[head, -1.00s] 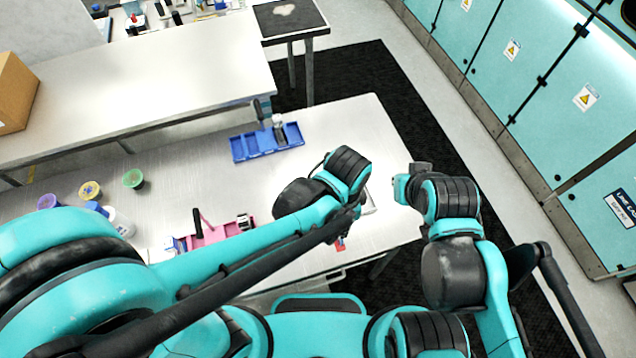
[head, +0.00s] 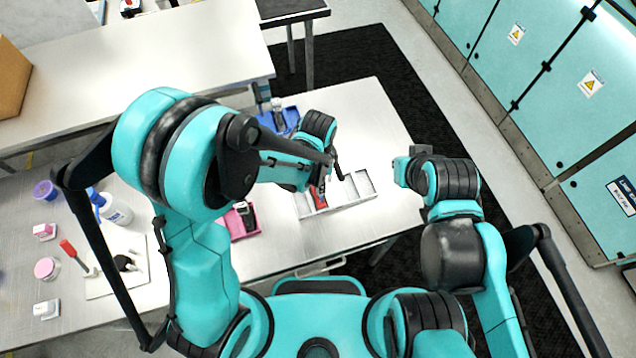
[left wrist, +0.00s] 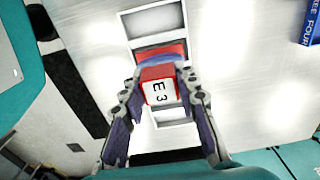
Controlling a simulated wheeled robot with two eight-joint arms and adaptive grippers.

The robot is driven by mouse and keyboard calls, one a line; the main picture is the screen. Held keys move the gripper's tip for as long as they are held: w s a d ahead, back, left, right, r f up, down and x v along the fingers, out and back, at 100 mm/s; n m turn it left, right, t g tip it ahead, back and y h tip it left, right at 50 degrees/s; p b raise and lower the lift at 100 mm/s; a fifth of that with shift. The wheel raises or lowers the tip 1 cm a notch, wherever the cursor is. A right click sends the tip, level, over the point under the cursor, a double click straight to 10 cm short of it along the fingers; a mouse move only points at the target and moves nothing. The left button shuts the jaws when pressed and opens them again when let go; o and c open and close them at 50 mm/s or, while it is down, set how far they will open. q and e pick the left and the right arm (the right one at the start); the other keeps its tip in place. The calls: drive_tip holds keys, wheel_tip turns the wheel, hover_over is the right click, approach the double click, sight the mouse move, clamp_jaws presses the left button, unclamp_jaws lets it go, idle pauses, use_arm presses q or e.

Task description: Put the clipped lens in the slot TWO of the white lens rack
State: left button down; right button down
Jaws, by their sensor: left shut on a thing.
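The white lens rack (head: 352,188) lies near the front right of the table, with several compartments in a row. It also shows in the left wrist view (left wrist: 150,22). My left gripper (left wrist: 161,80) is shut on a red piece with a white face marked "E 3" (left wrist: 161,92), which I take to be the clipped lens. In the head view its red part (head: 319,197) shows at the rack's left portion, below my left wrist. I cannot tell whether it touches the rack. Slot markings are not readable.
A blue tray (head: 290,116) stands behind my left wrist; its lettered edge shows in the left wrist view (left wrist: 308,22). A pink tray (head: 246,233) is left of the rack. A white bottle (head: 117,211) and several small tubs stand farther left. The table right of the rack is clear.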

use_arm(q)
drive_tip(key=shift+w+f, duration=0.15)
drive_tip(key=shift+f, duration=0.75)
drive_tip(key=shift+f+b, duration=0.1)
drive_tip(key=shift+b, duration=0.2)
drive_tip(key=c, duration=1.2)
unclamp_jaws()
drive_tip(key=shift+o, duration=0.2)
